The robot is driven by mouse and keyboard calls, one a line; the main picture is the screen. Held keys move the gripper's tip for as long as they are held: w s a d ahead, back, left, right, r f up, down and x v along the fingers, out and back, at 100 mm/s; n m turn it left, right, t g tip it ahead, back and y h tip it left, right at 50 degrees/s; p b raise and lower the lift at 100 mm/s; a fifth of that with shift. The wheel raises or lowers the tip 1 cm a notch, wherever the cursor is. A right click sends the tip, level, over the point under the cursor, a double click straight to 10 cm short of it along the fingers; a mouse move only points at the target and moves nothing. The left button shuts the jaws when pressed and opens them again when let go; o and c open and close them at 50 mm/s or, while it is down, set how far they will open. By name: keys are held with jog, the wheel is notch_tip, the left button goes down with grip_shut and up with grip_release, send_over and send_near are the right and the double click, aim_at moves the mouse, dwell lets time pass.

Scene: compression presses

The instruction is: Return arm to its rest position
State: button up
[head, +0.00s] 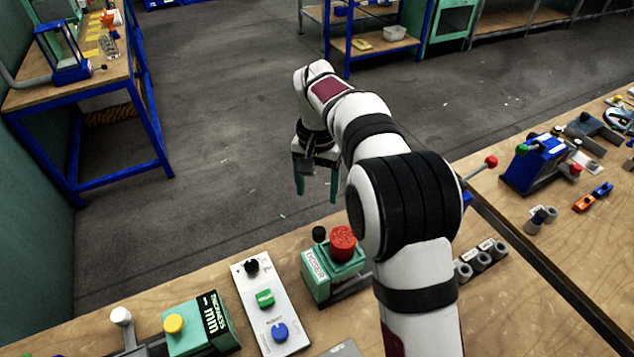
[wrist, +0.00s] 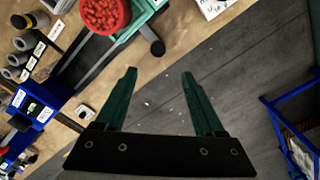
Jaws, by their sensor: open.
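My white and black arm reaches forward from the bottom of the head view and bends down at its far end. My gripper (head: 318,190) points down, with its two green fingers apart and nothing between them. In the head view it appears beyond the bench edge, over the grey floor. The wrist view shows the same gripper (wrist: 158,72) open, with bare floor and the bench edge behind the fingers. Part of the bench is hidden behind my arm.
A green press box (head: 325,275) with a red top stands close to my arm. A grey panel with knobs (head: 268,310) and a green box with a yellow button (head: 195,328) are to its left. A blue press (head: 540,160) stands at right. The floor ahead is mostly clear.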

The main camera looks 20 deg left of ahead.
jog(key=shift+r, duration=0.8)
jog(key=shift+d, duration=0.1)
jog(key=s+d+r+m, duration=0.1)
jog(key=s+d+r, duration=0.1)
jog(key=s+d, duration=0.35)
jog(key=s+d+r+m+y, duration=0.1)
jog(key=s+d+r, duration=0.1)
jog(key=s+d, duration=0.35)
jog(key=s+d+r+m, duration=0.1)
jog(key=s+d+r, duration=0.25)
jog(key=d, duration=0.25)
jog(key=s+d+f+m, duration=0.1)
jog(key=s+d+f, duration=0.1)
jog(key=s, duration=0.5)
jog(key=s+d+f+m, duration=0.1)
jog(key=s+d+f, duration=0.1)
jog(key=s, duration=0.6)
jog(key=shift+s+d+f+m+y, duration=0.2)
jog(key=shift+f+m+y, duration=0.15)
jog(key=shift+f, duration=0.5)
